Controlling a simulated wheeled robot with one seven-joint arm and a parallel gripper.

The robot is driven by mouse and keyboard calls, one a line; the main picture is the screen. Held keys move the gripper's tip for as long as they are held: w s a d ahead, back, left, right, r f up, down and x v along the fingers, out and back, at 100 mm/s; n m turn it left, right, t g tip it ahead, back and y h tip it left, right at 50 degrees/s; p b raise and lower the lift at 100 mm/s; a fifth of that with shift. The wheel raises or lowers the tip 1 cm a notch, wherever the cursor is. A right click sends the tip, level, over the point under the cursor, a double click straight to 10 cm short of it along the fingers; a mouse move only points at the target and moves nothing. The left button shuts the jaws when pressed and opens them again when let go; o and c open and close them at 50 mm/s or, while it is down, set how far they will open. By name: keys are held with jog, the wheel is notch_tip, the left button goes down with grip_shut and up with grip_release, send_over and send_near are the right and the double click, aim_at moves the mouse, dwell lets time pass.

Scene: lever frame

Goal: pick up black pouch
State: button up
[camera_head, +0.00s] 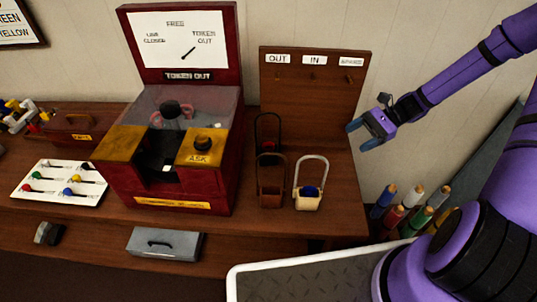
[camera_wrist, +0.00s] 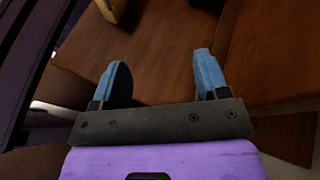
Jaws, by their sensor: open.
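The black pouch (camera_head: 274,147), with a tall dark loop handle, stands on the wooden bench at the foot of the upright board. Its lower part is partly hidden behind the brown pouch (camera_head: 271,190). A cream pouch (camera_head: 308,201) with a pale handle and something blue inside stands to the right of the brown one. My gripper (camera_head: 357,136) is open and empty, in the air right of the board and apart from the pouches. In the wrist view my gripper (camera_wrist: 162,72) shows two blue fingers spread over brown wood, with nothing between them. I cannot identify the black pouch there.
A red machine with yellow panels (camera_head: 222,190) stands left of the pouches. The upright board (camera_head: 315,105) with OUT and IN labels rises behind them. Several coloured cylinders (camera_head: 413,198) stand at the right. A grey case (camera_head: 165,245) lies below the machine.

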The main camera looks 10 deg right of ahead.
jog(key=f+m+y, duration=0.1)
jog(key=w+f+m+t+y, duration=0.1)
jog(key=f, duration=0.1)
jog(key=shift+f+t+y, duration=0.3)
jog(key=shift+w+d+f+m+t+y, duration=0.1)
jog(key=shift+w+f+m+t+y, duration=0.15)
jog(key=shift+f+m+t+y, duration=0.3)
jog(key=shift+w+d+f+m+t+y, duration=0.1)
jog(key=shift+w+f+m+t+y, duration=0.1)
jog(key=shift+f+m+t+y, duration=0.35)
jog(key=shift+m, duration=0.3)
jog(key=shift+w+a, duration=0.1)
jog(key=shift+a, duration=0.05)
